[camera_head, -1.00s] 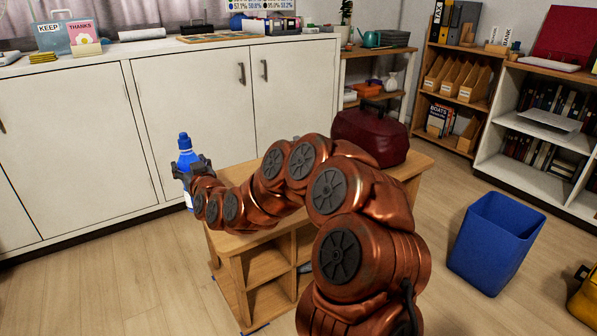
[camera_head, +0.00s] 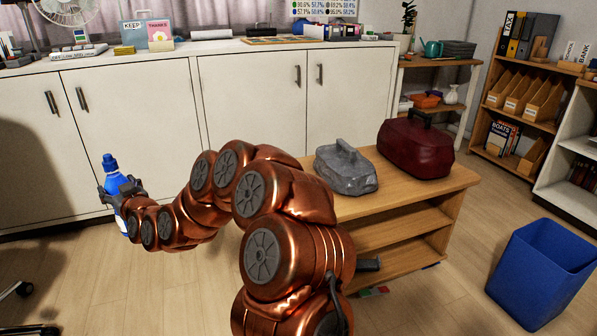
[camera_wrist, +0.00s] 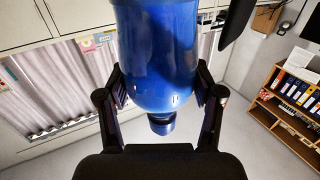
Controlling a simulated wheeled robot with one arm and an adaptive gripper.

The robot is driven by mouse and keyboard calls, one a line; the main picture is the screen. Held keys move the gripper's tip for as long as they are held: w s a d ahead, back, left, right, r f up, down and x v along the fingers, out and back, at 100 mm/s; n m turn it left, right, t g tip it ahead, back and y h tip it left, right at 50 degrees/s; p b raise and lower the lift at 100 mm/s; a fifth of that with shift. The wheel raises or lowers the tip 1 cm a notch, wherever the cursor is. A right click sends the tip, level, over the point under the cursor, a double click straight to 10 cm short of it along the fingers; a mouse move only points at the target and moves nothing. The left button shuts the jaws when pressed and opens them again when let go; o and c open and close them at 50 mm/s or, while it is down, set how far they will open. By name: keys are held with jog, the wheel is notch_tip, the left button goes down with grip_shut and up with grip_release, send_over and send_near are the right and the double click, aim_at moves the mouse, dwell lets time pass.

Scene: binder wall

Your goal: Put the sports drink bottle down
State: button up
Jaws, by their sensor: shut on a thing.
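The sports drink bottle (camera_head: 112,180) is blue with a blue cap and a pale lower part. It stands upright in the air at the left of the head view, in front of the white cabinets. My gripper (camera_head: 121,190) is shut around its middle. In the wrist view the bottle (camera_wrist: 157,55) fills the centre, and my gripper (camera_wrist: 160,98) has a dark finger on each side of it. The bottle's far side and part of its lower body are hidden.
A blue bin (camera_head: 545,272) stands on the floor at right. The white cabinet counter (camera_head: 225,46) carries several items. The floor at lower left is mostly clear.

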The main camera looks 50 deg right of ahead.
jog(key=s+d+m+h+p, duration=0.15)
jog(key=s+d, duration=0.25)
jog(key=d, duration=1)
jog(key=s+d+f+m+g+h+p, duration=0.1)
jog(key=s+d+m+g+h+p, duration=0.25)
jog(key=s+d, duration=2.05)
jog(key=w+d+f+t+h+b, duration=0.1)
jog(key=w+d+f, duration=0.1)
jog(key=w+d, duration=0.2)
jog(key=w+d+f+t+h+b, duration=0.1)
jog(key=w+d+f, duration=0.2)
jog(key=w, duration=0.6)
jog(key=shift+w+d+f, duration=0.25)
jog(key=shift+w+d, duration=0.05)
jog(key=shift+d, duration=0.15)
jog(key=o, duration=1.6)
jog(key=shift+f, duration=0.1)
jog(key=shift+o, duration=0.2)
